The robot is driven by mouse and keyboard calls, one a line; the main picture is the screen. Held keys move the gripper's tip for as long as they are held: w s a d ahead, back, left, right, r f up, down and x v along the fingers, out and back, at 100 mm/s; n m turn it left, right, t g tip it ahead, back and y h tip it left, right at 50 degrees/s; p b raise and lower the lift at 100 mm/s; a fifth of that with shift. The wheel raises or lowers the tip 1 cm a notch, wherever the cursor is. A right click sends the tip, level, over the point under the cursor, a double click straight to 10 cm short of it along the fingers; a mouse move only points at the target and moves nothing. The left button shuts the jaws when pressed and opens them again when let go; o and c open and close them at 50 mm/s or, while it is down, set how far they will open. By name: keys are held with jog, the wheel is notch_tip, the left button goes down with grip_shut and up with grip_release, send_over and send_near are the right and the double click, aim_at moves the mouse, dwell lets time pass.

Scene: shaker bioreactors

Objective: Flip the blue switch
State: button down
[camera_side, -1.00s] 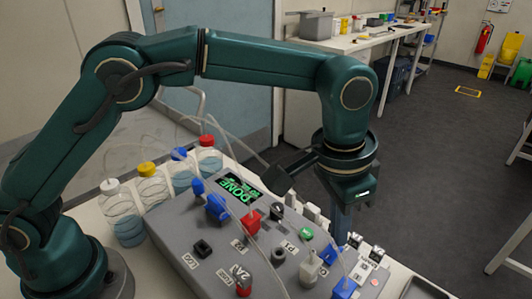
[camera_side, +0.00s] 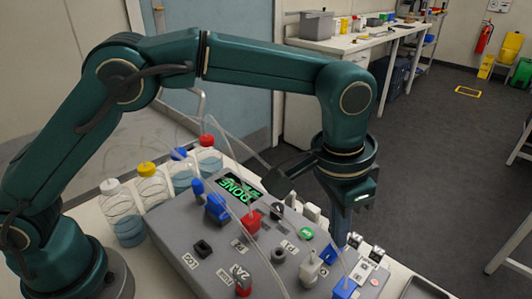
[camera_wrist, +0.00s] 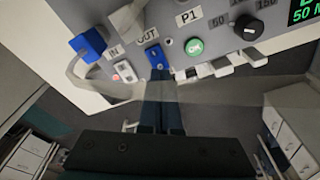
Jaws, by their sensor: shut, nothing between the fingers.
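A small blue switch (camera_side: 329,253) stands on the sloped grey control box (camera_side: 190,235), near its right edge. In the wrist view the blue switch (camera_wrist: 155,57) sits by the "OUT" label, left of the green OK button (camera_wrist: 193,46). My gripper (camera_side: 341,238) points down beside the box's far right edge, close to this switch. In the wrist view its shut, empty fingers (camera_wrist: 160,78) end right by the switch; I cannot tell whether they touch it. A larger blue part (camera_wrist: 88,45) is by the "IN" label, and shows at the box's near right in the side view (camera_side: 344,288).
Other blue parts (camera_side: 216,207), a red part (camera_side: 251,221) and a black knob (camera_side: 277,210) rise from the box. Thin clear tubes cross above it. Capped bottles (camera_side: 122,213) stand at its left. The floor beyond the box is open.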

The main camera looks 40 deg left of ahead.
jog(key=shift+f, duration=0.65)
jog(key=shift+r, duration=3.55)
jog(key=s+a+r+n+t, duration=0.1)
jog(key=a+r+n+t, duration=0.15)
jog(key=a+r, duration=0.8)
jog(key=s+a+n+t, duration=0.1)
jog(key=s+a+n, duration=0.1)
jog(key=s+a, duration=0.5)
jog(key=s+a+f+n, duration=0.1)
jog(key=s+a+f, duration=0.2)
jog(key=s+f, duration=0.4)
notch_tip(320, 180, down, 3)
jog(key=shift+s+a+f+y, duration=0.2)
jog(key=shift+y, duration=0.2)
